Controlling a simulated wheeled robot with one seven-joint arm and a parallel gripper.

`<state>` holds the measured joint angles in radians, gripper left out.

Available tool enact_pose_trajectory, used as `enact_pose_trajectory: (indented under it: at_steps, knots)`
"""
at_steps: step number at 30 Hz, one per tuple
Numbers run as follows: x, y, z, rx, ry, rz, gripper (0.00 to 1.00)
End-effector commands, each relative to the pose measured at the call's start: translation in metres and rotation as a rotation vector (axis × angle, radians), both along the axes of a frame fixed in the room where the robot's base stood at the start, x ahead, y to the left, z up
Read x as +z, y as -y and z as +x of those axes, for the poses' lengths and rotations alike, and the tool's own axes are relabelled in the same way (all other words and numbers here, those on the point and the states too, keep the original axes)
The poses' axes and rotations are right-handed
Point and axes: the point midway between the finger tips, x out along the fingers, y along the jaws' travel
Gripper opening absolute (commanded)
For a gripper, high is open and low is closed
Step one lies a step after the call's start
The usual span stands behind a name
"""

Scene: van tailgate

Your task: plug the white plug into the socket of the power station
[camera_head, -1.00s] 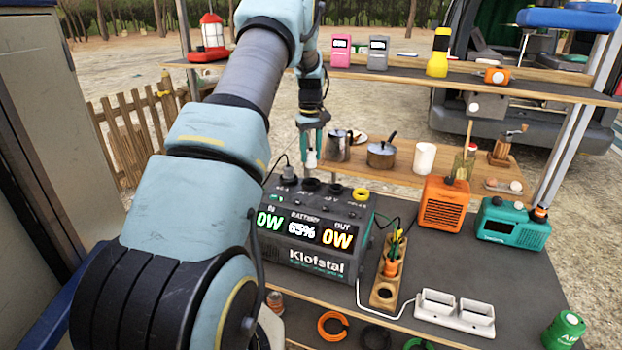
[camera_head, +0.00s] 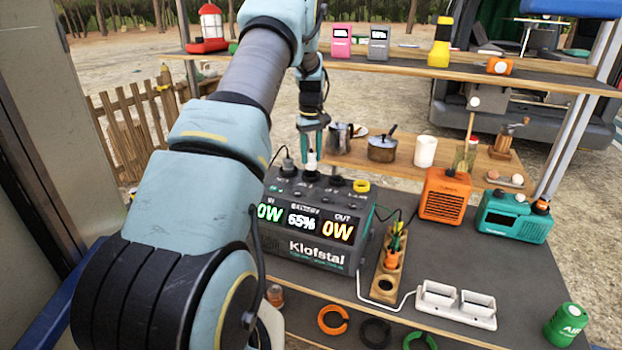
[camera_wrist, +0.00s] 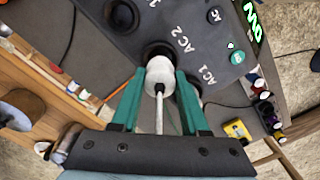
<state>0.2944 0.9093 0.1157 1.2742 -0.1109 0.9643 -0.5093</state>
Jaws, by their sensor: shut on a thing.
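The white plug (camera_wrist: 160,70) is gripped between the green fingers of my gripper (camera_wrist: 158,88), its cord running back between them. In the head view the plug (camera_head: 311,160) points down, just above the top of the dark grey power station (camera_head: 303,249). In the wrist view its front end overlaps a round black socket (camera_wrist: 157,49) near the AC2 and AC1 labels. I cannot tell whether its pins touch or enter the socket.
A dark plug with a cord (camera_head: 288,166) and a yellow ring (camera_head: 361,186) stand on the station's top beside the white plug. A wooden holder (camera_head: 386,283), white socket strip (camera_head: 456,304), orange box (camera_head: 445,195) and teal radio (camera_head: 513,217) are to the right. Pots stand behind.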

Motion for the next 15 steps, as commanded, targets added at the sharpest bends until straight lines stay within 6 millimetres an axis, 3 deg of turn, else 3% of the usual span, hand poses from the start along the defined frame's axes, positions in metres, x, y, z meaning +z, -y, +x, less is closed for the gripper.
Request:
enact_pose_trajectory:
  at_steps: [15]
  knots:
    - [-0.0083,0.0001,-0.0001,0.0,0.0,0.0,0.0]
